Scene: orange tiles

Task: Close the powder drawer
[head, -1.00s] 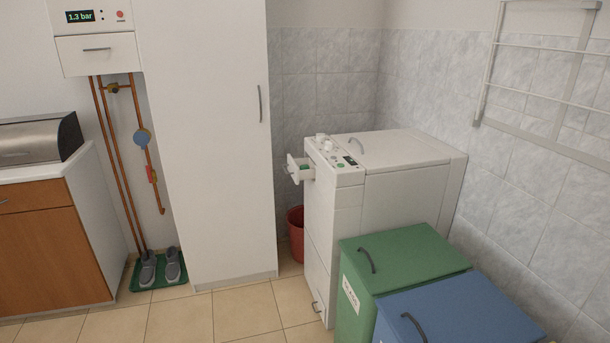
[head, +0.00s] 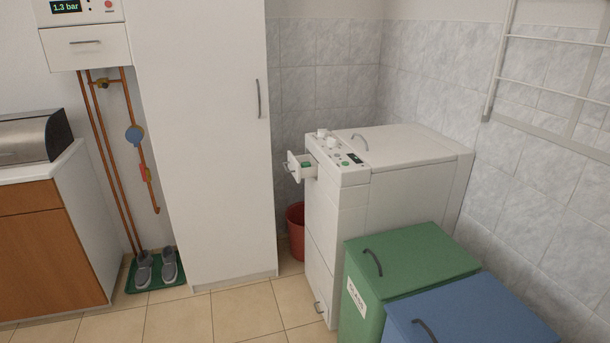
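The powder drawer (head: 296,166) is a small white drawer with a handle on its front. It sticks out to the left from the upper front of the white top-loading washing machine (head: 335,230), below the control panel (head: 341,153). The drawer stands in the gap between the tall white cabinet and the machine. Neither of my grippers shows in the head view.
A green bin (head: 412,255) and a blue bin (head: 470,312) stand right of the washing machine's front. A tall white cabinet (head: 205,150) is on the left. A red bucket (head: 296,232) sits behind the machine's front edge. Tiled floor (head: 235,312) in front is clear.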

